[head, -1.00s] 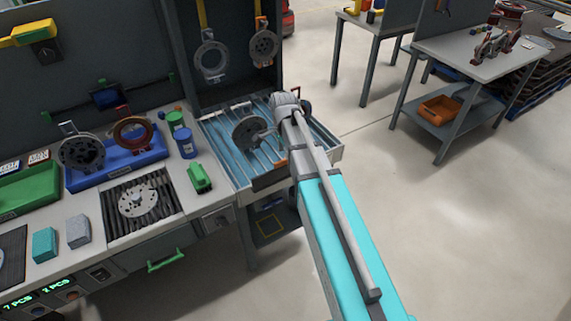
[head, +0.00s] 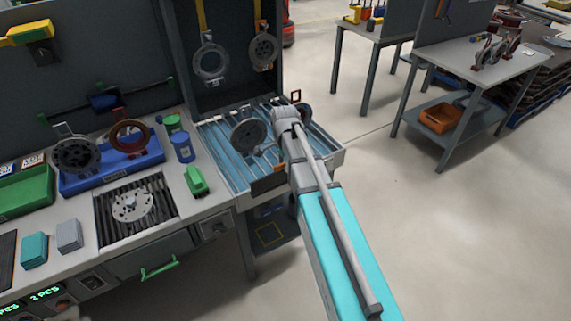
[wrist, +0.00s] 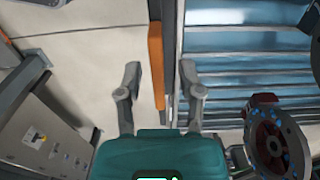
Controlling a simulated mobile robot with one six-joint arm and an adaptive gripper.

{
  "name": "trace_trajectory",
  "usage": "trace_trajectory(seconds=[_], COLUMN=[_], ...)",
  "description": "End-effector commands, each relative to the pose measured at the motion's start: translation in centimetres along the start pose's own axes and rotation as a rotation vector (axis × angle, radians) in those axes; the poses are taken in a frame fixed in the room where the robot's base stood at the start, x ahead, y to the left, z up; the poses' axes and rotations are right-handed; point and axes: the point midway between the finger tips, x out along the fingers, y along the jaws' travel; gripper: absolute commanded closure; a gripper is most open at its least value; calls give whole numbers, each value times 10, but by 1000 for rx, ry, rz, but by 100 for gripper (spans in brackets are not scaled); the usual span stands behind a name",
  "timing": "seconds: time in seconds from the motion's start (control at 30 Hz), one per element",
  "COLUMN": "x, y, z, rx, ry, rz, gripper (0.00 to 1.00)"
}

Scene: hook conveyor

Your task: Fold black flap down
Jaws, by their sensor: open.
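The black flap (head: 266,183) shows as a small dark panel at the front edge of the blue-slatted tray (head: 222,160); my arm hides its right end. In the wrist view an orange strip (wrist: 156,65) stands beside the tray's edge, seen nearly edge-on, and may be part of the flap. My gripper (wrist: 160,78) is open, with one finger on each side of the strip's lower end. I cannot tell whether a finger touches it. In the head view the fingers are hidden behind my wrist.
A grey disc with a handle (head: 249,133) is over the tray, close left of my wrist. A round part with blue dots (wrist: 274,145) is right of my gripper in the wrist view. A green block (head: 195,180) and blue canister (head: 182,146) stand left.

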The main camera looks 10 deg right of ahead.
Motion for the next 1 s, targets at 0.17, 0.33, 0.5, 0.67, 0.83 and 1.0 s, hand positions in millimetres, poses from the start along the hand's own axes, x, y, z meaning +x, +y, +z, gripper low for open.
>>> trace_trajectory(seconds=[0.17,0.33,0.5,0.67,0.83,1.0], x=[0,0,0,0,0,0], y=[0,0,0,0,-1,-4], z=[0,0,0,-4,-5,-12], rx=[0,0,0,0,5,13], ry=[0,0,0,0,2,3], rz=[0,0,-1,-2,-7,-22], gripper=[66,98,100,100,100,100])
